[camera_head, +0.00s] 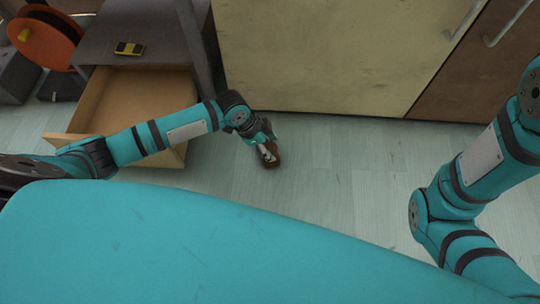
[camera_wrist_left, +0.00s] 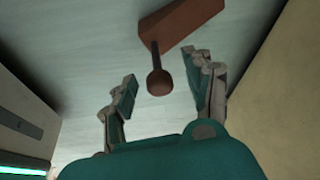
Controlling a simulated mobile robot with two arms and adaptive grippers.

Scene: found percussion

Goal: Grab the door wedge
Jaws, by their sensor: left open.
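The door wedge is a reddish-brown wedge block (camera_wrist_left: 182,20) with a dark rod and a round brown knob (camera_wrist_left: 159,83). In the left wrist view the block lies beyond my fingertips, and the knob points back between them. My left gripper (camera_wrist_left: 162,74) is open, one finger on each side of the knob, with a visible gap on both sides. In the head view my left gripper (camera_head: 264,147) is low over the floor and partly hides the brown wedge (camera_head: 273,160). My right arm shows at the right; its gripper is out of view.
An open wooden drawer (camera_head: 60,137) of a grey cabinet lies under my left forearm. A yellow-black object (camera_head: 129,48) sits on the cabinet top. A pale cupboard front (camera_head: 330,50) stands behind the wedge. An orange reel (camera_head: 45,40) is at far left. Floor (camera_head: 340,170) to the right is clear.

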